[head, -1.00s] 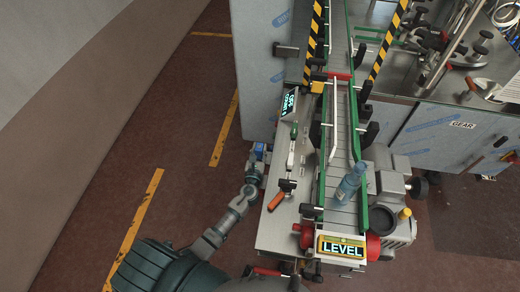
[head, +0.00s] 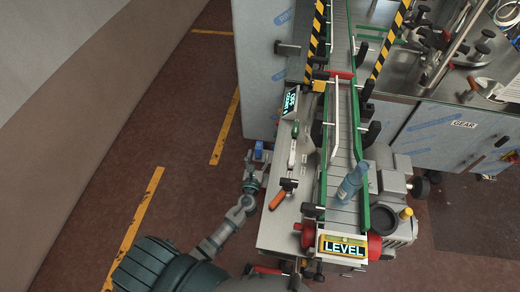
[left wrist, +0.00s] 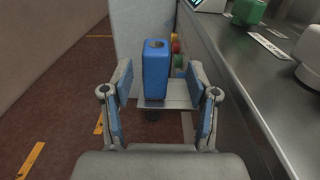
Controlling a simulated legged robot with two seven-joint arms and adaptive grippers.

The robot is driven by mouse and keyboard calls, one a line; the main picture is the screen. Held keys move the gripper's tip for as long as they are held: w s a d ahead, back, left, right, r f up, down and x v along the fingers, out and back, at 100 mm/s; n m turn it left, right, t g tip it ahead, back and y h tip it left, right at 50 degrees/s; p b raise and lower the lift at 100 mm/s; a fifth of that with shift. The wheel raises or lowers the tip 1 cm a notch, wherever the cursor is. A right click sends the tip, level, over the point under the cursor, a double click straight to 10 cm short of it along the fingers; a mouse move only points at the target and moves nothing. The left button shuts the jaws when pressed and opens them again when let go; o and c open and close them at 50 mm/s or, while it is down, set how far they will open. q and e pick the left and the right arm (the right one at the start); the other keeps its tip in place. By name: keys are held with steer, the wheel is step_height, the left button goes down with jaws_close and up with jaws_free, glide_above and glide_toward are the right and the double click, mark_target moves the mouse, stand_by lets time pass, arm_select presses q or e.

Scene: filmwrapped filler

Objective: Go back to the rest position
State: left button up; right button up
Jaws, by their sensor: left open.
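My left gripper (head: 254,170) is low beside the left side of the conveyor machine, over the floor. In the left wrist view the left gripper (left wrist: 156,88) is open, with its blue-padded fingers spread apart. A blue upright block-like object with a round hole in its top (left wrist: 155,72) stands on a small grey ledge (left wrist: 178,97) just ahead of and between the fingers. It looks free of the fingers. It also shows small and blue in the head view (head: 258,151). My right gripper is not in view.
The conveyor (head: 343,130) with green rails carries a blue translucent bottle (head: 352,182). The machine's metal side table (head: 280,222) holds an orange-handled lever (head: 279,199) close to my left arm. Brown floor (head: 185,150) with yellow lines lies free at left.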

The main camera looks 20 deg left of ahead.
arm_select(q)
steer(key=v, duration=0.7)
steer(key=shift+s, duration=0.25)
